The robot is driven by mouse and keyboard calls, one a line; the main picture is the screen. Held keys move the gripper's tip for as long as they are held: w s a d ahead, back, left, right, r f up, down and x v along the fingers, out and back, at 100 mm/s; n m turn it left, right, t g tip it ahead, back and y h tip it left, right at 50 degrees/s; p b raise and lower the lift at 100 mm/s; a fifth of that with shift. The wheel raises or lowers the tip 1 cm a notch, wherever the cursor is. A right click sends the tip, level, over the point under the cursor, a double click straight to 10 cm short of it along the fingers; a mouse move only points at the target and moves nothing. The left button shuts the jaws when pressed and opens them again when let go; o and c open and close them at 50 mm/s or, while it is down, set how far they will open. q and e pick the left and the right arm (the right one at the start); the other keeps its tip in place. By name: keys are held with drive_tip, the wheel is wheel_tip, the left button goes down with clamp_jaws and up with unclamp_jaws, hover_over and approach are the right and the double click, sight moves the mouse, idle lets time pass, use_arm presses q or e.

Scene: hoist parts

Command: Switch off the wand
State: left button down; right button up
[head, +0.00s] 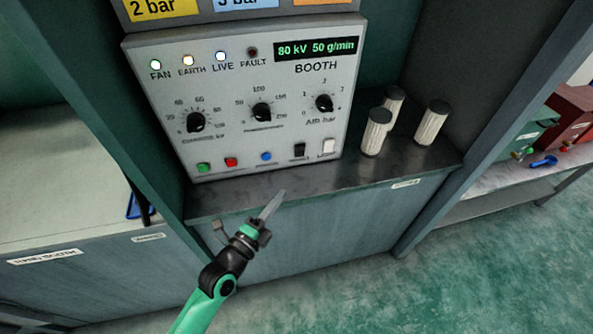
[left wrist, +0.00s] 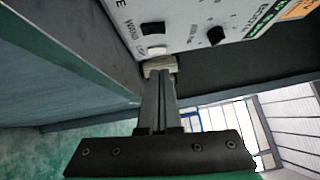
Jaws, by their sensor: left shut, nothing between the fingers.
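The grey booth control panel (head: 235,95) stands at the centre of the head view. The LIVE lamp (head: 221,57) is lit. My left gripper (head: 272,205) is shut and empty, below and in front of the panel, apart from the switches. Its fingers (left wrist: 160,100) show in the wrist view. My right gripper is not in view.
Pale cylinders (head: 432,124) stand on the dark shelf (head: 340,180) right of the panel. Green (head: 203,167), red (head: 231,162) and blue (head: 266,156) buttons lie left of the switches. Booth side walls flank the panel. The space before the shelf is clear.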

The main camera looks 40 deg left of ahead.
use_arm(q)
drive_tip(key=shift+w+r, duration=0.1)
approach(303, 148)
drive_tip(key=w+d, duration=0.2)
drive_tip(key=w, duration=0.1)
drive_tip(key=shift+w, duration=0.3)
drive_tip(key=w+a+b, duration=0.2)
drive_tip(key=a, duration=0.1)
drive_tip(key=shift+a+r+b, duration=0.1)
drive_tip(key=shift+a+b, duration=0.05)
drive_tip(key=shift+b, duration=0.2)
drive_tip(key=shift+r, duration=0.1)
